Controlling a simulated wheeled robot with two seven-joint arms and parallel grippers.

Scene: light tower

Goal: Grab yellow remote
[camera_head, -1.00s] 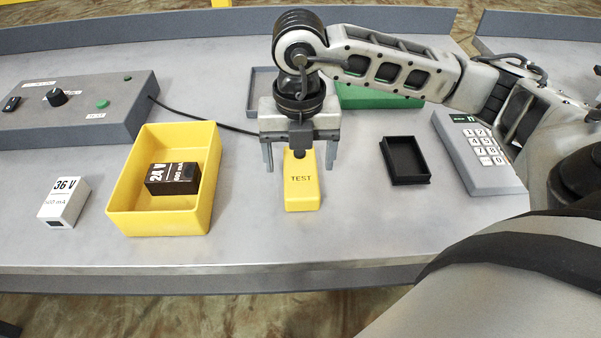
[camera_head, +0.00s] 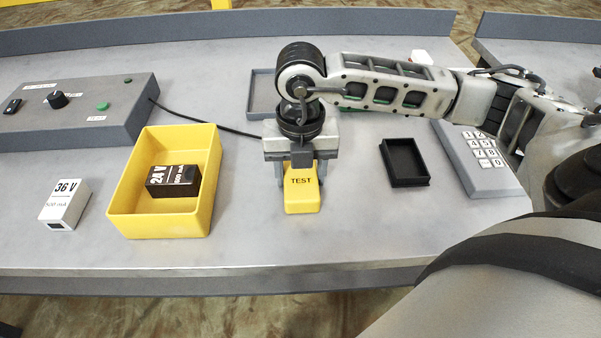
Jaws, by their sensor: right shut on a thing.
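The far end is hidden under the gripper. I cannot tell any gap between the remote and the table. My left gripper is not in view.
A yellow bin (camera_head: 160,222) holding a black 24 V block (camera_head: 173,181) stands to the left, with a white 36 V block (camera_head: 64,204) beyond it. A black tray (camera_head: 405,162) and a keypad (camera_head: 484,168) are to the right. A control box (camera_head: 77,112) is at far left.

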